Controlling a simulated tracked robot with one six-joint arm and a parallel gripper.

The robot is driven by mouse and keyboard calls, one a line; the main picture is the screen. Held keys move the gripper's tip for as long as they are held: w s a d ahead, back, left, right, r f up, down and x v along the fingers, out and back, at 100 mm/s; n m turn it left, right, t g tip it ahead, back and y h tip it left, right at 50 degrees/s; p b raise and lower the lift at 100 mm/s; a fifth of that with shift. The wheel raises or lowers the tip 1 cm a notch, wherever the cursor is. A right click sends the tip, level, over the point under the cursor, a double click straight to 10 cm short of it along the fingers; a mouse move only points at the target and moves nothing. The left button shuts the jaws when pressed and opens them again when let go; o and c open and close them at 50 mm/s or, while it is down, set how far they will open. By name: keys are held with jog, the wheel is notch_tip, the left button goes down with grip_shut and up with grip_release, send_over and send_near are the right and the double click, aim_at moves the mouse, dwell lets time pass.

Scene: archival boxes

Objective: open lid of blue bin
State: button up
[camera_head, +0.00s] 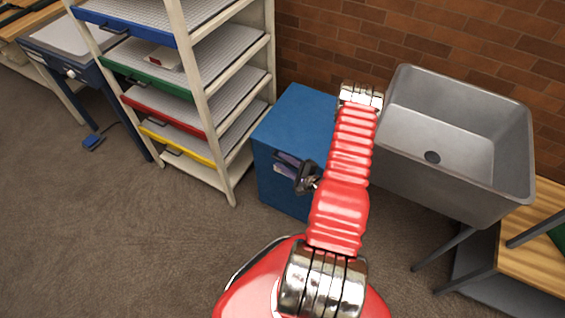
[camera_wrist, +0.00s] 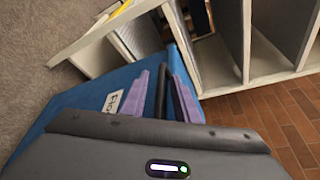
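The blue bin (camera_head: 287,125) stands against the brick wall, between the shelf rack and the grey sink. My gripper (camera_head: 287,163) is at the bin's front face, below the top edge. I cannot tell whether the fingers touch the bin.
A shelf rack (camera_head: 230,125) with blue, green, red and yellow shelf fronts stands close on the left. A grey sink (camera_head: 455,195) on legs stands close on the right, near a wooden-topped table (camera_head: 535,265). Carpet (camera_head: 110,240) is free at the front left.

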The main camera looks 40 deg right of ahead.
jog(key=shift+w, duration=0.15)
grip_shut()
dwell(0.6)
jog(key=shift+a, duration=0.25)
jog(key=shift+d, duration=0.15)
